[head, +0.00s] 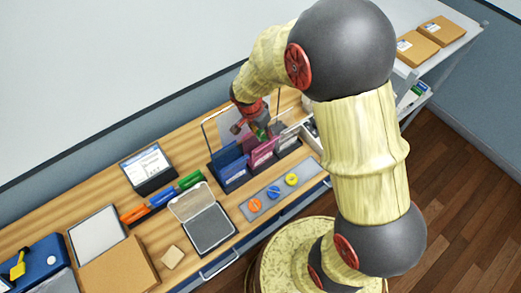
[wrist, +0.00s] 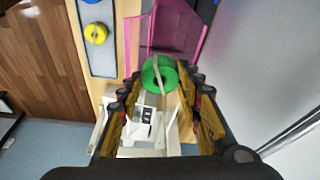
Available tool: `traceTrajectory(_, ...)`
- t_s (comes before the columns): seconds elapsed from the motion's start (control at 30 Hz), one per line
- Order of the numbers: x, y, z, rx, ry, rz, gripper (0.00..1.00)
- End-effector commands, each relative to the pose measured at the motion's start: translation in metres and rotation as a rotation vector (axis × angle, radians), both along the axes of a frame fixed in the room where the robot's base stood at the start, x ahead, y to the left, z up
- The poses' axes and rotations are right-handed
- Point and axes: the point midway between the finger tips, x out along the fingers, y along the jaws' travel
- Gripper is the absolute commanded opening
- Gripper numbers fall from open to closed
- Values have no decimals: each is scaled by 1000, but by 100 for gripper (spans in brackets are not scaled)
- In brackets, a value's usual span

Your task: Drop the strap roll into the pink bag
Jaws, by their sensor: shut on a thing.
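My gripper (head: 258,122) is shut on a green strap roll (wrist: 160,74), with a pale strap strip across it. The roll sits between the fingertips (wrist: 163,88) in the wrist view; in the head view only a bit of green (head: 262,133) shows beneath the gripper. The pink bag (head: 263,151) stands upright between a blue bag (head: 232,168) and a greyish bag (head: 288,138). In the wrist view the pink bag (wrist: 176,28) lies just beyond the roll, which overlaps its edge. I cannot tell how high the roll is above the bag.
A clear panel (head: 217,127) stands behind the bags. A grey strip (head: 283,194) in front holds orange, blue and yellow rolls. An open grey case (head: 208,226) and a small display (head: 148,165) stand to the left. A white wall backs the bench.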

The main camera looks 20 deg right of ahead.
Motion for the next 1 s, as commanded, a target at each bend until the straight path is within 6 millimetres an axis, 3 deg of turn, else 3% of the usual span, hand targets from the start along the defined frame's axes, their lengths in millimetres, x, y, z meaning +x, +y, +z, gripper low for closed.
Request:
traceTrajectory(0.23, 0, 0, -1, 0, -1, 0, 14)
traceTrajectory(0.27, 0, 0, -1, 0, -1, 0, 36)
traceTrajectory(0.6, 0, 0, -1, 0, -1, 0, 55)
traceTrajectory(1.0, 0, 1, 5, 0, -2, 1, 56)
